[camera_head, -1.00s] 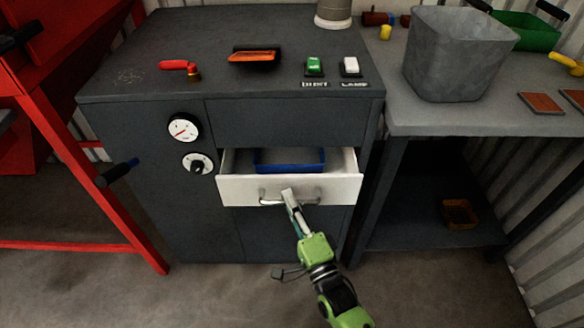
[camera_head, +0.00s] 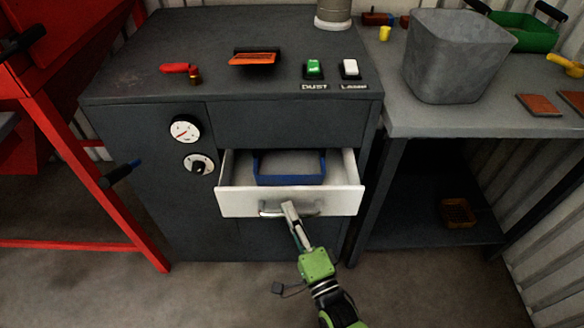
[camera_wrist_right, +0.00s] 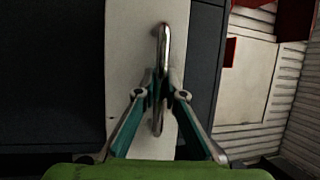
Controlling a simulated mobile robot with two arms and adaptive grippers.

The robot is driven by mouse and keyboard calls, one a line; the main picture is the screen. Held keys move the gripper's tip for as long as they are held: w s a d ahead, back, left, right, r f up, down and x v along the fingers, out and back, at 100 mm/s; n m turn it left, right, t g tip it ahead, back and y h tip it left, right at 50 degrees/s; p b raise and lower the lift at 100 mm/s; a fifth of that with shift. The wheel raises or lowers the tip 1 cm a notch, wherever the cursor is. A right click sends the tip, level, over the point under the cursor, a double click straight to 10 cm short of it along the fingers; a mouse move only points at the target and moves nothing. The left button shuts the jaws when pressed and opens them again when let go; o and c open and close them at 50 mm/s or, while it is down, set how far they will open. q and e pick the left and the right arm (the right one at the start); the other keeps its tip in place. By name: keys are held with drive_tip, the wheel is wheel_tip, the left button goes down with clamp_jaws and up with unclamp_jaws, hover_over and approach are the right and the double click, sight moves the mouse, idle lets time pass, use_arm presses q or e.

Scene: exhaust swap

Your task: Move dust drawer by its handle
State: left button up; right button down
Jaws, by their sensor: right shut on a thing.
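The white dust drawer (camera_head: 240,203) stands part-way out of the dark grey cabinet (camera_head: 165,220). A blue tray (camera_head: 290,181) lies inside it. The drawer's metal bar handle (camera_head: 270,209) is on its front face. My right gripper (camera_head: 289,208) is shut on the handle near its middle. In the right wrist view the handle (camera_wrist_right: 162,45) runs upright between the fingers (camera_wrist_right: 159,95), against the white drawer front (camera_wrist_right: 130,60). My left gripper does not show in the frames.
A red frame (camera_head: 95,190) stands left of the cabinet. A workbench (camera_head: 420,122) with a grey bin (camera_head: 455,60) stands at the right. An orange-brown basket (camera_head: 457,212) is on its lower shelf.

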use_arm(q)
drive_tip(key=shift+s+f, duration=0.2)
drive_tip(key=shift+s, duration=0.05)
use_arm(e)
drive_tip(key=shift+s+f, duration=0.1)
